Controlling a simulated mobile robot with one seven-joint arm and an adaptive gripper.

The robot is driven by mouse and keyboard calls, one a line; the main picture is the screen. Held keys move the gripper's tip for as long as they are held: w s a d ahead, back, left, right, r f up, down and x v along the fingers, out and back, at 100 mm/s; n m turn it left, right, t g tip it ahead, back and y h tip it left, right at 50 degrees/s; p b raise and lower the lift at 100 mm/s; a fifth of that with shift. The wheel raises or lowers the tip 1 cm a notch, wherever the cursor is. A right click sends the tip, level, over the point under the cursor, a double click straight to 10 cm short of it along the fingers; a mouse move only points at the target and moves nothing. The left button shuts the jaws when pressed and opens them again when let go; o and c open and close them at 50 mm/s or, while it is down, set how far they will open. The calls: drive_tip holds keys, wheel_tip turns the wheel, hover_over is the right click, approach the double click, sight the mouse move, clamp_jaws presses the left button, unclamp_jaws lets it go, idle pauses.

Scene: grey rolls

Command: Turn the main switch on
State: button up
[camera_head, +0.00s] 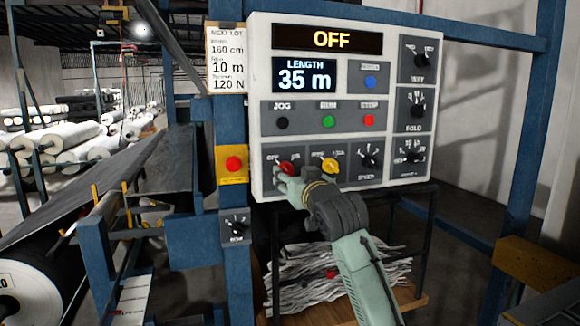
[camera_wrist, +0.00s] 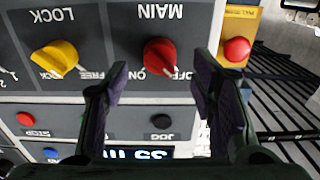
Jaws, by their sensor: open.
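The main switch is a red rotary knob (camera_head: 287,167) at the lower left of the white control panel (camera_head: 258,130). In the wrist view, where the lettering is upside down, the red main knob (camera_wrist: 159,55) sits under the word MAIN. Its pale pointer end lies nearer the OFF label than the ON label. The top display (camera_head: 331,39) reads OFF. My gripper (camera_head: 284,179) is at the knob in the head view, hiding part of it. In the wrist view my gripper (camera_wrist: 160,70) is open, one finger on each side of the knob; I cannot tell whether they touch it.
The yellow LOCK knob (camera_head: 329,166) is close to the right of the main knob. A red button on a yellow box (camera_head: 233,164) is close to the left. JOG (camera_head: 283,123), green (camera_head: 328,122) and red STOP (camera_head: 369,121) buttons sit above. White rolls (camera_head: 80,150) lie far left.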

sight(289, 172)
drive_tip(key=shift+p+x, duration=0.45)
drive_tip(key=shift+x, duration=1.35)
drive_tip(key=shift+c, duration=0.6)
drive_tip(key=c, duration=1)
drive_tip(key=shift+c, duration=0.2)
